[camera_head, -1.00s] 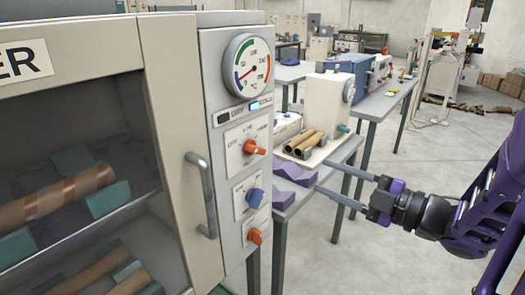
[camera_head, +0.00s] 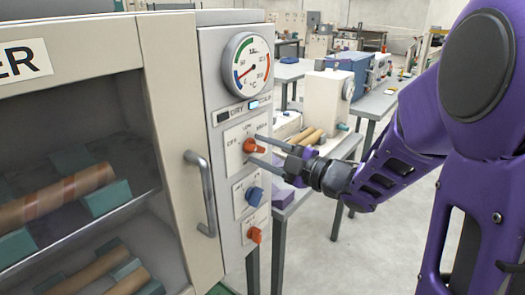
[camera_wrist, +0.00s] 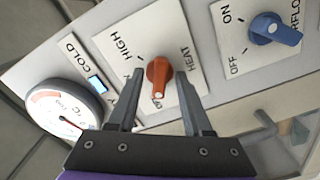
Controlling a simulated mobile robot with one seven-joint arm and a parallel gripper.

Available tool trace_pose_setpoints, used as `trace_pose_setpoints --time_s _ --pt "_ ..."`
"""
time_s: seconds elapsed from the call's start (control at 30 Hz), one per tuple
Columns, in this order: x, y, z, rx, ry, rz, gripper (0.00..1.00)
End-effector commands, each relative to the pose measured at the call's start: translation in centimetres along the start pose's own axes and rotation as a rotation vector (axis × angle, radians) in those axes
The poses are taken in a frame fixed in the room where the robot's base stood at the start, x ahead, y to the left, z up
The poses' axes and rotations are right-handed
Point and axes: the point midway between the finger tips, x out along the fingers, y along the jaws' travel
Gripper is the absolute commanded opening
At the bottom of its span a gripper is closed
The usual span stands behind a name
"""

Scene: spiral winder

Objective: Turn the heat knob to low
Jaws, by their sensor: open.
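The heat knob is an orange knob (camera_head: 249,146) on a white plate on the cabinet's side panel, below the round gauge. The plate reads OFF, LOW and HIGH in the head view. My gripper (camera_head: 255,148) is open, with its fingers reaching the knob from the right. In the wrist view, the heat knob (camera_wrist: 159,74) lies between the two fingertips (camera_wrist: 160,76), one on each side, with small gaps showing. HIGH and HEAT are readable there, while the label below the knob is partly hidden.
A blue airflow knob (camera_head: 254,196) and another orange knob (camera_head: 254,235) sit below. The gauge (camera_head: 250,64) and lit display (camera_head: 243,110) are above. A door handle (camera_head: 201,193) protrudes left of the panel. A bench (camera_head: 345,146) with machines stands behind my arm.

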Motion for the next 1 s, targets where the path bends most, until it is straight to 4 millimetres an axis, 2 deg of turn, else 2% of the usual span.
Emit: trace_pose_setpoints --time_s 0.27,0.53,1.0 --pt "0.15 0.02 -0.01 0.000 0.000 0.000 0.50" --pt "0.12 0.02 0.00 0.000 0.000 0.000 0.01" --pt "0.10 0.06 -0.01 0.027 0.000 0.000 0.00"
